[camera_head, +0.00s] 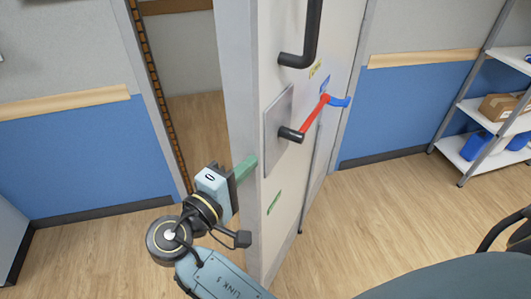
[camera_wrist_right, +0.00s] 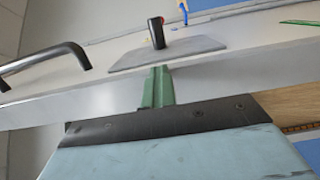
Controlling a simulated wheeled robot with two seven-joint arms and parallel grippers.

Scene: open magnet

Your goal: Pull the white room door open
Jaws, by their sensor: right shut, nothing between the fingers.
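The white room door (camera_head: 268,75) stands ajar, its edge turned towards me, with a gap on its left side. A black pull handle (camera_head: 312,35) is high on its face, also in the right wrist view (camera_wrist_right: 45,65). Below it, a grey plate (camera_head: 278,118) carries a black stub (camera_head: 290,134). My right gripper (camera_head: 245,167) is at the door's left edge beside the plate, its green fingers shut with nothing between them. In the right wrist view the fingers (camera_wrist_right: 157,88) overlap the door edge; whether they touch it I cannot tell. My left gripper is out of view.
A red bar with a blue end (camera_head: 318,113) sits near the stub. The door frame (camera_head: 155,85) and blue-grey wall (camera_head: 70,155) are left. A shelf unit (camera_head: 475,105) with a box stands right. Wooden floor (camera_head: 390,215) is clear right of the door.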

